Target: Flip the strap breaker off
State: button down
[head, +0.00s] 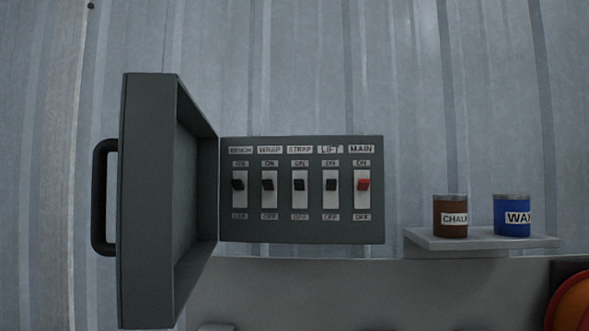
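The breaker panel (230,226) is a dark grey box on the corrugated wall, with its door (147,200) swung open to the left. The strap breaker (300,184) is the middle switch, a black lever on a white plate under a label that reads like STRAP. Its lever sits a little above the middle of the plate, nearer the ON mark. It stands between the wrap breaker (268,184) and the lift breaker (331,184), whose levers sit at a like height. My gripper is not in view.
The red main breaker (362,184) is at the right end and another black breaker (238,184) at the left. A shelf (480,243) holds a brown chalk can (450,219) and a blue wax can (512,218). The space before the switches looks clear.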

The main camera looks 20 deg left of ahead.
aim_at(299, 185)
jog(key=u, duration=0.55)
jog(key=i, duration=0.95)
jog(key=u, duration=0.65)
